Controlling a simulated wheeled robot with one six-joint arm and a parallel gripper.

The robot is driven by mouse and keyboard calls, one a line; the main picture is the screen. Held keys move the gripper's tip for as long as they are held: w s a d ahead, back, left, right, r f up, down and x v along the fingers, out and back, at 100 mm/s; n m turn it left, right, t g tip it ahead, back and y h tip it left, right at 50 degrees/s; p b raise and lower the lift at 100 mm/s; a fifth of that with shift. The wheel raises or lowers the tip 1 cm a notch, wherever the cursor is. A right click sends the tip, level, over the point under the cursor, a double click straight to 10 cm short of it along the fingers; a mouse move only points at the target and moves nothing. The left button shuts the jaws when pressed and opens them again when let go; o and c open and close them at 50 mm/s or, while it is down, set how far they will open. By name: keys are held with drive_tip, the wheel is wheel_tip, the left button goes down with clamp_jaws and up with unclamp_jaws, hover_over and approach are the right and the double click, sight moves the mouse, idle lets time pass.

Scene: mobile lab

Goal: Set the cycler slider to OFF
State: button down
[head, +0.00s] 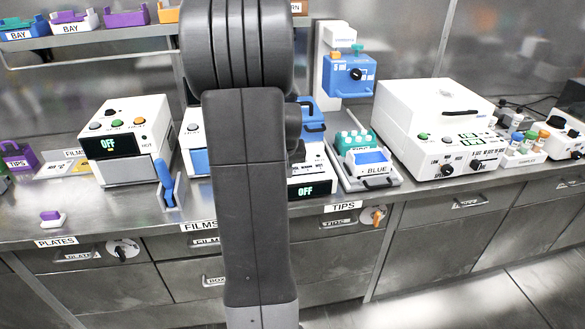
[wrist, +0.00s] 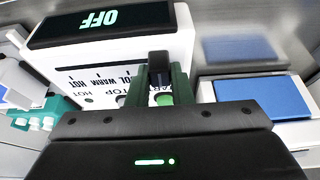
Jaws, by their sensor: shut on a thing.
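The cycler (wrist: 110,55) is a white box with a dark display reading OFF, upside down in the wrist view. Its front carries a scale with HOT, WARM and a partly covered COOL. My gripper (wrist: 160,78) is shut on the black slider knob (wrist: 159,62), with a dark green finger on each side. The knob is to the right of the COOL lettering in this view. The label at the knob is hidden by the fingers. In the head view the cycler (head: 305,189) also shows OFF, mostly behind my arm, which hides my gripper.
A teal tube rack (head: 354,140) and a tray marked BLUE (head: 369,180) stand right of the cycler. A blue-fronted device (head: 200,161) stands left. Another white device (head: 125,140) reading OFF is farther left.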

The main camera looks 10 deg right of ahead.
drive_tip(key=shift+a, duration=0.1)
drive_tip(key=c, duration=1.3)
unclamp_jaws()
drive_tip(key=shift+a, duration=0.15)
drive_tip(key=v, duration=1.4)
drive_tip(key=shift+f+p, duration=0.1)
drive_tip(key=shift+p, duration=0.25)
drive_tip(key=x, duration=1.4)
drive_tip(key=shift+b, duration=0.35)
drive_tip(key=shift+d, duration=0.4)
